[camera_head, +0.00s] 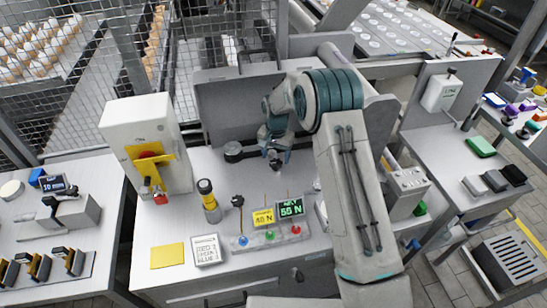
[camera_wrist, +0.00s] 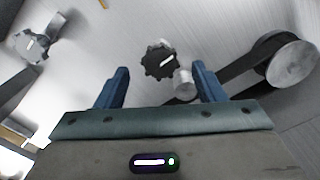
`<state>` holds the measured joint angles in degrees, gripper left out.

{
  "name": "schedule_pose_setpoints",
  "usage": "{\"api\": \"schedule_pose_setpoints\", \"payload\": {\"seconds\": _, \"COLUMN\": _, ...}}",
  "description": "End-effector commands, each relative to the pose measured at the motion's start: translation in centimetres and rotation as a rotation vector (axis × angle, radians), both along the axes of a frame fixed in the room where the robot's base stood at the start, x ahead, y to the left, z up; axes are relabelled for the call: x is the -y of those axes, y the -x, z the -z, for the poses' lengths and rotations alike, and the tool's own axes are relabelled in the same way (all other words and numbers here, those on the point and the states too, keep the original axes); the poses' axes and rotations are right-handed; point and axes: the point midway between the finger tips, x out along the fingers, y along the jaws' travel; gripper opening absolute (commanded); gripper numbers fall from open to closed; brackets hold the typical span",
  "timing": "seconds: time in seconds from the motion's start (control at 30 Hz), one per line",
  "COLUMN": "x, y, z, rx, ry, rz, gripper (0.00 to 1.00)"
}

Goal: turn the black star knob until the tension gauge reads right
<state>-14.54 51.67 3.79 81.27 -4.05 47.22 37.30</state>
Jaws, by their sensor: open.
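The black star knob (camera_wrist: 160,60) shows in the wrist view, with a white line on its face. It lies ahead of and between the two blue fingertips of my gripper (camera_wrist: 160,74), apart from both. A pale round post stands close to its lower right edge. In the head view my gripper (camera_head: 276,160) is low over the bench, and I cannot make out the knob under it. The jaws are open and empty. A small display with green digits (camera_head: 290,208) appears to read about 55 N. A yellow plate (camera_head: 263,217) beside it appears to read 50 N.
In the wrist view, a grey star-shaped knob (camera_wrist: 37,44) is at left and a large roller with a dark belt (camera_wrist: 290,60) at right.

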Motion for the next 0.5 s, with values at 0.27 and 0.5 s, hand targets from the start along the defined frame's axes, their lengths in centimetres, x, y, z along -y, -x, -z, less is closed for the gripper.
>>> {"api": "schedule_pose_setpoints", "payload": {"seconds": 0.27, "x": 0.1, "y": 0.0, "z": 2.6, "rx": 0.0, "ry": 0.0, "rz": 0.002, "gripper": 0.63}}
{"api": "schedule_pose_setpoints", "payload": {"seconds": 0.5, "x": 0.1, "y": 0.0, "z": 2.8, "rx": 0.0, "ry": 0.0, "rz": 0.002, "gripper": 0.63}}
